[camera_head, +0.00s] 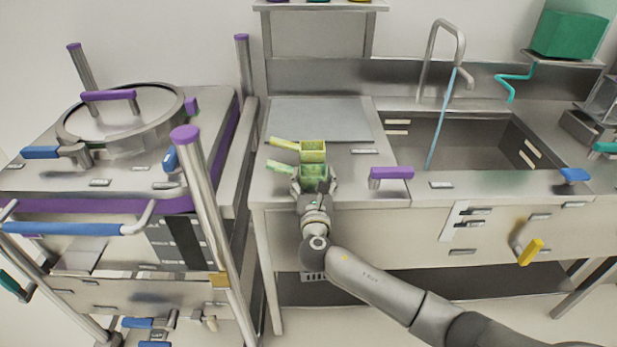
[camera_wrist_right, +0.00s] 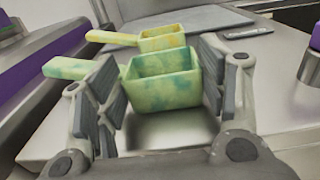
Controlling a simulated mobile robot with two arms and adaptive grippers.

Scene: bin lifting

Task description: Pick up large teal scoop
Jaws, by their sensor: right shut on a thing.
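The large scoop (camera_head: 313,171) is a square, open-topped cup in mottled yellow-green and teal, with a flat handle pointing left. It is at the left part of the steel counter, and in the right wrist view the scoop (camera_wrist_right: 162,85) sits between the two finger pads. My right gripper (camera_head: 315,186) comes from the near side and is shut on the cup's two sides; it also shows in the right wrist view (camera_wrist_right: 160,95). I cannot tell whether the scoop is off the counter. My left gripper is not in view.
A smaller yellow scoop (camera_head: 312,147) lies just behind, its handle also pointing left. A grey board (camera_head: 320,118) is at the back. A sink (camera_head: 460,140) with a tall faucet is to the right. A cart with a lidded kettle (camera_head: 120,115) and purple-topped posts stands left.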

